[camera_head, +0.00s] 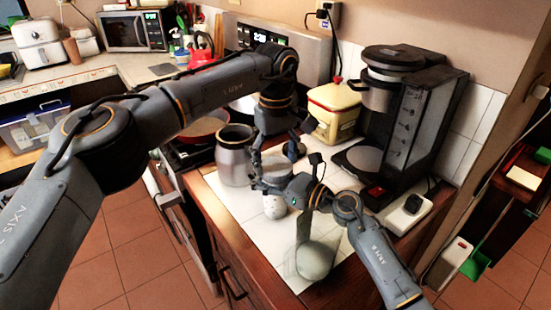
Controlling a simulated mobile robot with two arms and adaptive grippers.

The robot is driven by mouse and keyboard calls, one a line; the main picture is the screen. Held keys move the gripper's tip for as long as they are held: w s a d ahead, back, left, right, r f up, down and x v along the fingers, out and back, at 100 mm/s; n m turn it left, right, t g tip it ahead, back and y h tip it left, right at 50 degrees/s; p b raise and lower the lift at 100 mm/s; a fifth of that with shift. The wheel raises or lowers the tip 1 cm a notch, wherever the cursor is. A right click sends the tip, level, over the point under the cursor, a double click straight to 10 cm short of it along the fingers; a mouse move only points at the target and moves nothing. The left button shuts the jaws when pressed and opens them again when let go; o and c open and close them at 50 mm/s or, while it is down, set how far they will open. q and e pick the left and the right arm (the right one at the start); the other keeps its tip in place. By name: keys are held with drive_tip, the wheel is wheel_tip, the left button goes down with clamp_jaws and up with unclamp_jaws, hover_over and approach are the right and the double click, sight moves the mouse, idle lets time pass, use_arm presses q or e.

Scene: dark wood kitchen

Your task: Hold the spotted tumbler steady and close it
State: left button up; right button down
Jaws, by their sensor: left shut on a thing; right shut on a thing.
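The spotted tumbler (273,207) stands upright on the white tiled counter, its pale speckled lower part showing below the grippers. A grey round piece, which looks like its lid (272,168), is at its top. My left gripper (275,158) reaches down from above and is shut on this lid. My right gripper (293,190) comes in from the lower right and is shut on the tumbler's side. The fingers hide much of the tumbler's upper part, so I cannot tell whether the lid is fully seated.
A grey canister (235,158) stands close on the left. A pale rounded vessel (315,260) stands near the counter's front edge. A yellow container (334,112) and a black coffee maker (418,115) stand behind. Some counter at the front left is clear.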

use_arm(q)
drive_tip(key=o, duration=0.9)
drive_tip(key=shift+o, duration=0.2)
drive_tip(key=shift+r, duration=0.1)
drive_tip(key=shift+r, duration=2.2)
drive_tip(key=shift+c, duration=0.3)
